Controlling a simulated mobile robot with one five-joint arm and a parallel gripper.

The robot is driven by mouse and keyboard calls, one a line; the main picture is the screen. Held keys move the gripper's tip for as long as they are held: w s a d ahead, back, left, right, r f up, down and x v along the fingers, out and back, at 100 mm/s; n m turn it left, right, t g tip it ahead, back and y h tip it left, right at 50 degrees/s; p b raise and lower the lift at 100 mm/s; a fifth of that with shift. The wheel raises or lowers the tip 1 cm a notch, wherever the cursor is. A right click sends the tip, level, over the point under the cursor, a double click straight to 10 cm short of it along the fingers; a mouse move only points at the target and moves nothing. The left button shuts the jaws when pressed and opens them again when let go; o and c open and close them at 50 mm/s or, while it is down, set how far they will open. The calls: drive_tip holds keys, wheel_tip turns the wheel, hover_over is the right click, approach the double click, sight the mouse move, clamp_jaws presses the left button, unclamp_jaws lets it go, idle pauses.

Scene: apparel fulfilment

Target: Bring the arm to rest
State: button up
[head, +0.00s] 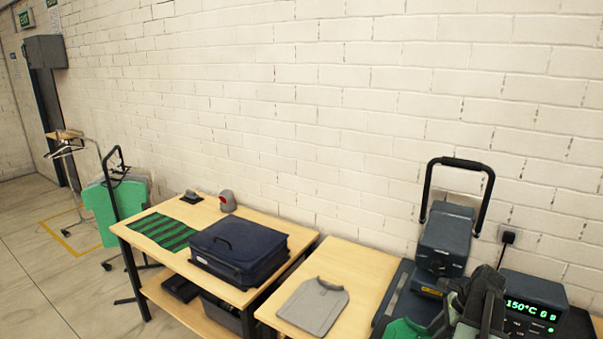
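My gripper (480,302) shows at the bottom right, dark and seen from behind, in front of the heat press (443,243). Its fingertips are hard to make out against the dark press, and I cannot tell whether it is open or shut. Nothing is clearly seen held in it. The press has a raised black handle, and a green garment (405,329) lies at its lower plate, partly cut off by the frame edge. I cannot tell whether the gripper touches the press.
A grey garment (313,306) lies flat on the near table (355,268). The left table (165,265) holds a navy case (238,248) and a green striped cloth (160,231). A rail with green garments (102,212) stands left; open floor lies beyond.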

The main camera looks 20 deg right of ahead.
drive_tip(key=w+a+n+g, duration=0.1)
drive_tip(key=w+a+n, duration=0.1)
drive_tip(key=w+a, duration=0.45)
drive_tip(key=w+a+n+g, duration=0.1)
drive_tip(key=w+a+n, duration=0.15)
drive_tip(key=a, duration=0.75)
drive_tip(key=w+a+n, duration=0.2)
drive_tip(key=w+a, duration=0.3)
drive_tip(key=a, duration=0.3)
drive_tip(key=a+f+n+g+h, duration=0.1)
drive_tip(key=a+n+h, duration=0.2)
drive_tip(key=a+n, duration=1.7)
drive_tip(key=shift+a+f, duration=0.3)
drive_tip(key=shift+f, duration=0.1)
drive_tip(key=shift+w+d, duration=0.1)
